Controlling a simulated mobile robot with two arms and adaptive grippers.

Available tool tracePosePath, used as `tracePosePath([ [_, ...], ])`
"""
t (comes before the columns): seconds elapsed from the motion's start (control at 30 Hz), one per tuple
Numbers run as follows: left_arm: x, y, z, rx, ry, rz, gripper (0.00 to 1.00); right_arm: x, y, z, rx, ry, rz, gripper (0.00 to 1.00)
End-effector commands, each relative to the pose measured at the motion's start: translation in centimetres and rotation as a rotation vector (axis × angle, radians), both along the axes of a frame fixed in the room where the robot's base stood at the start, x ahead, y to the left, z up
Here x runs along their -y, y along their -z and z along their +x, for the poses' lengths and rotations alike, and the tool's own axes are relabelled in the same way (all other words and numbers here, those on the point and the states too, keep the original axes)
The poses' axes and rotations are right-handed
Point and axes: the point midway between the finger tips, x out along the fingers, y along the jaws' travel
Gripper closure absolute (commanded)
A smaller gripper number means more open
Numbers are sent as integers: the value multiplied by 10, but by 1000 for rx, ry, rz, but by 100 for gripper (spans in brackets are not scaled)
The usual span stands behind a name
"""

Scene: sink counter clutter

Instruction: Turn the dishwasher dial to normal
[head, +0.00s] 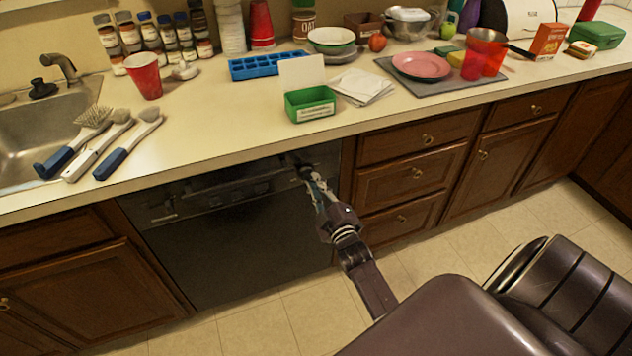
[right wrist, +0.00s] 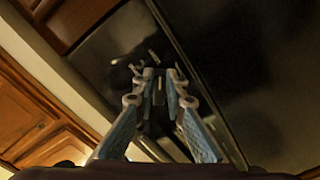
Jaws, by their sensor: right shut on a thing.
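The black dishwasher (head: 235,245) is set under the counter, its door closed. Its control panel (head: 215,191) runs along the top of the door. My right gripper (head: 305,176) reaches the right end of this panel, where the dial is. In the right wrist view its two blue-grey fingers (right wrist: 158,88) point at the panel and close around the dial, which is mostly hidden between them. Small pale markings (right wrist: 140,66) show on the panel beside the fingertips. I cannot read which setting the dial points to. My left gripper is in neither view.
The counter edge (head: 250,150) overhangs just above the panel. Wooden drawers (head: 410,175) stand directly right of the dishwasher. A green box (head: 310,105) and several brushes (head: 128,145) lie on the counter above. The tiled floor (head: 265,325) in front is clear apart from my own body.

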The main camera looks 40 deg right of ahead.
Motion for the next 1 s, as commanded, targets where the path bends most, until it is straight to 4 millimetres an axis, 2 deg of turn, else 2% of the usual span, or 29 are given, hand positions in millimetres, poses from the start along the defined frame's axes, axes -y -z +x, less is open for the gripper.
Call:
tracePosePath([
  [0.6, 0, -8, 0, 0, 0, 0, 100, -8, 7, 2, 132, 0, 562, 100],
  [1.0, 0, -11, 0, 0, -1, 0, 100, -12, 8, 2, 192, 0, 815, 100],
])
